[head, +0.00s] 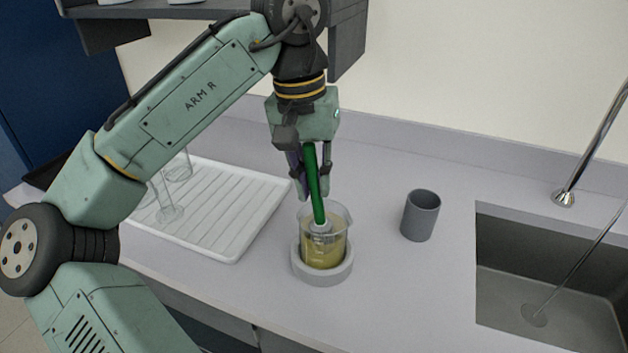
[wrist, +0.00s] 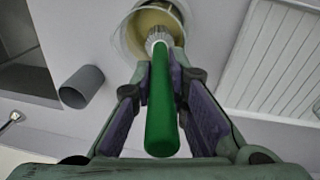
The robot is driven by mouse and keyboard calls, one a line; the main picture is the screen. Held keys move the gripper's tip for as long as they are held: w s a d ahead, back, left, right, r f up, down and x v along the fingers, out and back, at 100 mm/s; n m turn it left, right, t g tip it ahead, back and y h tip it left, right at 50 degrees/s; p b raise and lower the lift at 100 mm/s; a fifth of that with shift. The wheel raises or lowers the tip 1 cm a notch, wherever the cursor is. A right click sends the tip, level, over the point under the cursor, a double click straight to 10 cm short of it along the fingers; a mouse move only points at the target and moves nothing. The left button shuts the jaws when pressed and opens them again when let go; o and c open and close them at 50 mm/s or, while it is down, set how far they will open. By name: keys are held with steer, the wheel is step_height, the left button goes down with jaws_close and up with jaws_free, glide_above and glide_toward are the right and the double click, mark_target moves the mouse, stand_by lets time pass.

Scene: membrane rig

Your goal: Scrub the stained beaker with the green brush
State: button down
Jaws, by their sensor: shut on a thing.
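The green brush (head: 314,180) is in my gripper (head: 312,190), its handle upright with a slight tilt and its bristle end down. In the wrist view, the green handle (wrist: 162,105) lies between the two purple-padded fingers of my gripper (wrist: 170,75), which are shut on it. The beaker (head: 323,246) is clear glass with a yellowish-brown stain and stands upright in a grey ring holder (head: 322,274). The pale bristles (head: 321,229) are inside the beaker's mouth. The beaker also shows in the wrist view (wrist: 128,38). Whether the bristles touch the glass cannot be told.
A grey cup (head: 420,217) stands right of the beaker. A white ribbed draining rack (head: 225,215) with clear glassware (head: 170,205) lies to the left. A sink (head: 545,285) with a tap (head: 590,145) is at the right. A dark shelf (head: 347,40) hangs above.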

mark_target(312, 144)
steer(key=shift+r, duration=1.8)
steer(key=shift+f+b, duration=0.8)
steer(key=shift+f, duration=1.25)
steer(key=shift+s, duration=0.15)
